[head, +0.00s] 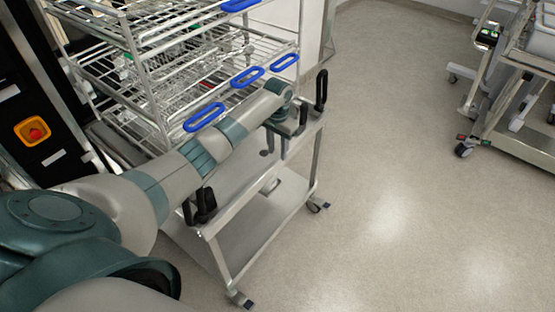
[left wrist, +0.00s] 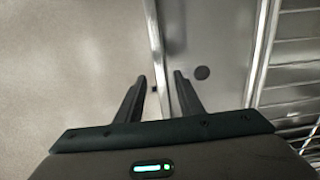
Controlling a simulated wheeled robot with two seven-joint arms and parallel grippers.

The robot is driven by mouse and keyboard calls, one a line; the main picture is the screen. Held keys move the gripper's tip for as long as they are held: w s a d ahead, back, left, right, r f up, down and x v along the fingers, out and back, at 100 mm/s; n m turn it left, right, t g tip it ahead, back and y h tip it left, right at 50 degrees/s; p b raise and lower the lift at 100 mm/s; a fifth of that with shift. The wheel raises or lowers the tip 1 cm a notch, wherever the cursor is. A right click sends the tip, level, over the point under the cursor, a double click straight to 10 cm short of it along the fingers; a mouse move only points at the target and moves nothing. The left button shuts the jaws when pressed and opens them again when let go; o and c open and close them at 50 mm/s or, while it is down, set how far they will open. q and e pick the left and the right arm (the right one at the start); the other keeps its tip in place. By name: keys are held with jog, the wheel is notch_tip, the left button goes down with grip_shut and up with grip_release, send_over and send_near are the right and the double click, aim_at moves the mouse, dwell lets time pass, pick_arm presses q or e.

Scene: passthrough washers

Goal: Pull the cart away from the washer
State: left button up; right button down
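The cart (head: 262,238) is a metal frame on casters, with a wire rack (head: 180,75) with blue handles above it. It stands close against the washer (head: 50,110), whose dark panel is at the left. Two black upright handles, one far (head: 321,90) and one near (head: 203,206), rise from the cart's outer side. My left arm reaches across the cart to its outer side, and my left gripper (head: 302,118) is near the far handle. In the left wrist view, the fingers of my left gripper (left wrist: 160,80) are apart, with a metal rail (left wrist: 156,45) between them. My right gripper is out of view.
The washer panel bears a red button on an orange plate (head: 32,131). Open floor (head: 400,200) lies to the right of the cart. Another cart (head: 520,130) on casters stands at the upper right.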

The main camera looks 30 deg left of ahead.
aim_at(278, 159)
pick_arm(q)
jog(key=shift+f, duration=3.05)
grip_shut()
